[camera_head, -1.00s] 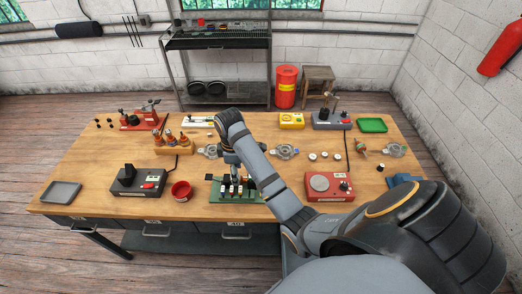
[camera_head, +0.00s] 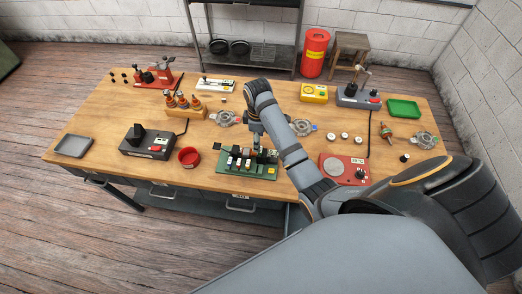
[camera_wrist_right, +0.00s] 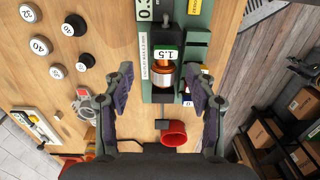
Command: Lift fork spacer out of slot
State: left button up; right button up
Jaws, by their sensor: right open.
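The green slotted rack (camera_head: 232,174) stands at the front middle of the table, with several small upright pieces in it. In the right wrist view the rack (camera_wrist_right: 196,52) runs down from the top. A piece with a "1.5" tag (camera_wrist_right: 167,54), dark with a copper-coloured round part, sits in it between my finger lines. I cannot tell for sure which piece is the fork spacer. My right gripper (camera_wrist_right: 160,74) is open, one finger on each side of the rack, with nothing visibly gripped. In the head view my right arm partly hides the rack. My left gripper is not in view.
A red bowl (camera_head: 189,157) and a black device (camera_head: 147,146) stand left of the rack. A red device (camera_head: 344,169) is to its right. Metal housings (camera_head: 224,119) lie behind it. A grey tray (camera_head: 74,146) is at far left, a green tray (camera_head: 404,108) at far right.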

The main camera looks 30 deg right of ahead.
jog(key=f, duration=0.1)
jog(key=f+p, duration=0.1)
jog(key=s+f, duration=0.1)
jog(key=shift+a+f, duration=0.25)
jog(key=shift+w+f, duration=0.15)
jog(key=shift+f, duration=0.2)
jog(key=shift+d, duration=0.1)
jog(key=shift+c, duration=1)
jog(key=c, duration=0.7)
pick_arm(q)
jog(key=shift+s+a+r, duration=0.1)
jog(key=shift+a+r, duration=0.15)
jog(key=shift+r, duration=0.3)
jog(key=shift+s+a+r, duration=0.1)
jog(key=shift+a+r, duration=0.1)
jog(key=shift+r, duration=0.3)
pick_arm(e)
jog(key=shift+w+r, duration=0.1)
